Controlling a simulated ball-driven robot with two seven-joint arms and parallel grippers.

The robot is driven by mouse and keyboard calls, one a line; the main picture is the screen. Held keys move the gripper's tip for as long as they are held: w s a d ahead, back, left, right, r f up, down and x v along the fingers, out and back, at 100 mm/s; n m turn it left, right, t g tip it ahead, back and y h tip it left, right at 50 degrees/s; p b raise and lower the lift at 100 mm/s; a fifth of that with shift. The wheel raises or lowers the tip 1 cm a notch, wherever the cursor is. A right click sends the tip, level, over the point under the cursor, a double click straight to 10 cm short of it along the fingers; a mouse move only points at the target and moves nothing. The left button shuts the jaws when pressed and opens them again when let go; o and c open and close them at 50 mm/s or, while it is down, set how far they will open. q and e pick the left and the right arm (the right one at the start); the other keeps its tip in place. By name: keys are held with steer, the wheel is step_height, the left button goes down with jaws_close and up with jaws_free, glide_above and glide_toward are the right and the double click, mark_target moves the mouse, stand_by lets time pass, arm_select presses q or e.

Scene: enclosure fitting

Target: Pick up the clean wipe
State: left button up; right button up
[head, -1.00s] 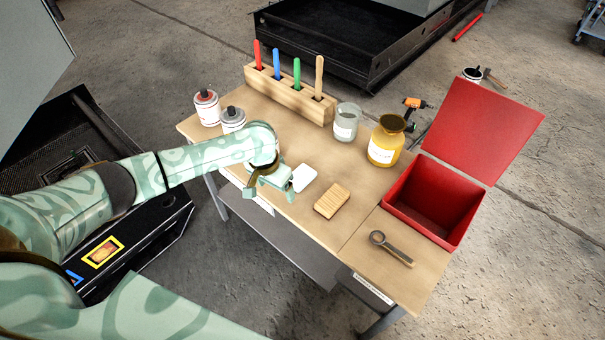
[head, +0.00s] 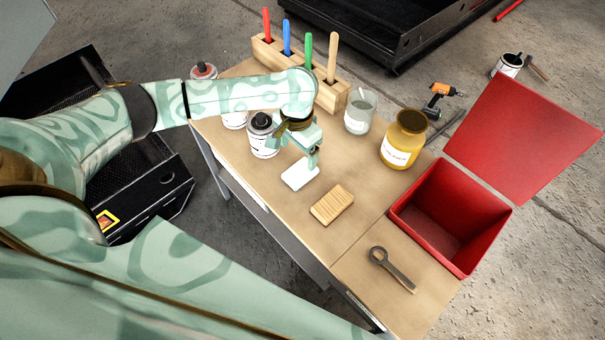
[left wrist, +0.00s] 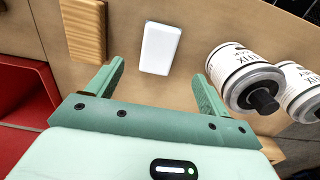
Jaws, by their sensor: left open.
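The clean wipe (head: 300,174) is a small white rectangular pad lying flat on the brown table. It also shows in the left wrist view (left wrist: 160,48), ahead of and between the finger lines. My left gripper (head: 312,160) is above the table at the far edge of the wipe, pointing down. In the left wrist view its two fingers (left wrist: 157,80) are wide apart with nothing between them, and the wipe lies beyond the tips. Its exact height above the wipe is hard to tell. My right gripper is not in view.
A ribbed wooden block (head: 332,205) lies just right of the wipe. White cans with dark caps (head: 263,135) stand close on its left. A glass jar (head: 360,111), yellow jar (head: 403,139), tool rack (head: 328,90), wrench (head: 391,269) and open red box (head: 398,216) are around.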

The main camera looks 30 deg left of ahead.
mark_target(300, 171)
arm_select(q)
step_height(300, 171, down, 4)
steer(key=shift+w+r+b, duration=0.15)
steer(key=shift+r+b, duration=0.05)
steer(key=shift+b, duration=0.35)
steer(key=shift+f, duration=0.35)
steer(key=f+b, duration=0.4)
steer(key=f, duration=0.1)
steer(key=shift+w+d, duration=0.15)
steer(key=shift+d, duration=0.05)
steer(key=shift+r, duration=0.15)
steer(key=shift+c, duration=0.7)
steer(key=c, duration=0.9)
